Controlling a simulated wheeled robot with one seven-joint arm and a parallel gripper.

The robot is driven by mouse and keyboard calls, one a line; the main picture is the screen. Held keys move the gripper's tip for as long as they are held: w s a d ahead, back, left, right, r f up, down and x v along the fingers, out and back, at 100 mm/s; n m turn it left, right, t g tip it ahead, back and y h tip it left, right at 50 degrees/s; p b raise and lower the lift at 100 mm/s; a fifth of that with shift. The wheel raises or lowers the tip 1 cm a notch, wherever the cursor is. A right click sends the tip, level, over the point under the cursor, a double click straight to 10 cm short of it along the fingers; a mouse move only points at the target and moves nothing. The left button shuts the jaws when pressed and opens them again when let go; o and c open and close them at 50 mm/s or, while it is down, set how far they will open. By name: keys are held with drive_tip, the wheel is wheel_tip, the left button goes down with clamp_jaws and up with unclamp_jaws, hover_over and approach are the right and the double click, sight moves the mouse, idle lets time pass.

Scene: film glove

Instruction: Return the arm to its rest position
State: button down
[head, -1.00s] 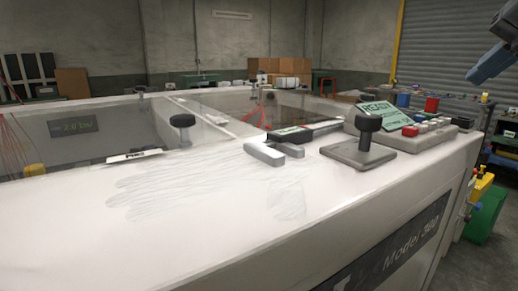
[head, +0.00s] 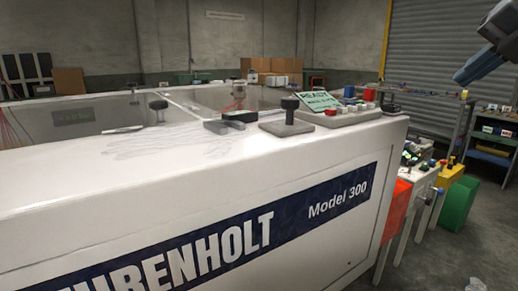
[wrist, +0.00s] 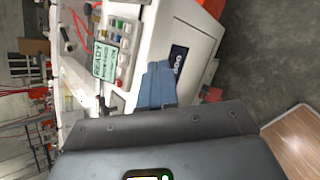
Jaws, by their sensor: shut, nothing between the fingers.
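My gripper (head: 463,77) shows at the upper right edge of the head view, held up in the air in front of the grey roller shutter. Its blue-grey fingers are together and hold nothing. In the wrist view the closed fingers (wrist: 158,66) stand out past the dark gripper body, seen against the white machine. The rest of my arm is mostly out of the head view. Nothing touches the fingers in the head view.
The white machine (head: 60,185) marked "Model 300" fills the left and middle. A control panel (head: 345,117) with a green display and a black knob (head: 289,103) sit on top.

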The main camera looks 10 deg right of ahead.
drive_tip(key=w+a+f+m+t+y, duration=0.1)
drive_tip(key=a+f+m+t, duration=0.1)
drive_tip(key=a+f+m, duration=0.2)
drive_tip(key=w+a+f+m+t+y, duration=0.2)
drive_tip(key=a+f+m+t, duration=0.1)
drive_tip(key=a+f+m, duration=0.2)
drive_tip(key=w+a+f+m+t+y, duration=0.2)
drive_tip(key=a+f+m+t, duration=0.1)
drive_tip(key=a+f+m, duration=0.2)
drive_tip(key=shift+w+a+f, duration=0.25)
drive_tip(key=shift+a+f, duration=0.4)
drive_tip(key=shift+a, duration=0.2)
drive_tip(key=s+a+f+m+g+h, duration=0.1)
drive_tip(key=s+a+f+m+h, duration=0.4)
drive_tip(key=s+f, duration=0.6)
drive_tip(key=s+a+f+m+h, duration=0.1)
drive_tip(key=s+a+f+m, duration=0.2)
drive_tip(key=s+f+m, duration=0.7)
drive_tip(key=s+f+n, duration=0.1)
drive_tip(key=s, duration=0.9)
drive_tip(key=s+d+n+g+y, duration=0.1)
drive_tip(key=s+n, duration=0.1)
drive_tip(key=s, duration=0.9)
drive_tip(key=shift+s+d+f+g, duration=0.25)
drive_tip(key=shift+s+f+g, duration=0.05)
drive_tip(key=shift+f, duration=0.05)
